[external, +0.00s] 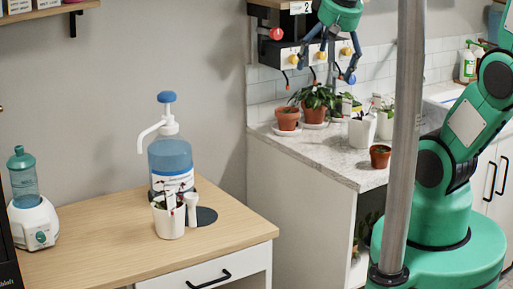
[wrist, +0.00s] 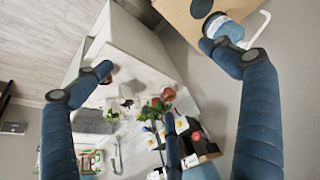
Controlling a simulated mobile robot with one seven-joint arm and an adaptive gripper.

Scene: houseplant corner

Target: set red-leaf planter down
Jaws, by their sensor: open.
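A white planter (external: 170,222) with a small plant that shows dark red and white bits stands upright on the wooden desk, in front of the blue water bottle; I take it for the red-leaf planter. A white scoop-like item touches or stands close beside its right side. My gripper (external: 326,70) is high above the stone counter, to the right of the desk, well away from this planter. Its blue fingers are spread wide with nothing between them. They also show spread in the wrist view (wrist: 155,58). I cannot make out the planter clearly in the wrist view.
The wooden desk (external: 95,250) has bare room at its left and front. A water bottle with a pump (external: 171,160) stands behind the planter. The counter (external: 335,160) holds terracotta pots (external: 287,119) and white pots (external: 362,132). A shelf box with coloured knobs (external: 290,58) hangs behind my gripper.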

